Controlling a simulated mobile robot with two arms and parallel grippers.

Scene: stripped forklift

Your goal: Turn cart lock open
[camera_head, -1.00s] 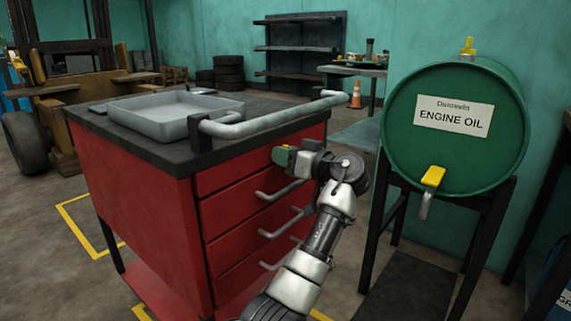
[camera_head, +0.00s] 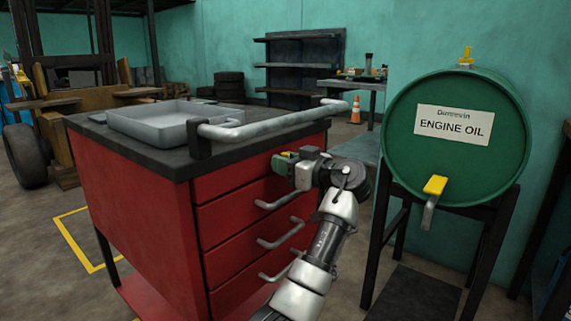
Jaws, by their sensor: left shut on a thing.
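The red cart (camera_head: 140,205) has a dark top and several drawers with metal handles. The cart lock (camera_head: 280,162) is a small green piece, with a little red beside it, on the front at the top drawer's upper right. My left gripper (camera_head: 291,166) is at the lock, its fingers shut on it and hiding much of it. I cannot tell the lock's exact turn angle. My right gripper is not in view.
A metal push bar (camera_head: 270,121) runs along the cart's top edge, just above my gripper. A grey tray (camera_head: 150,127) lies on the cart. A green engine oil drum (camera_head: 455,165) with a yellow tap stands on a black stand to the right.

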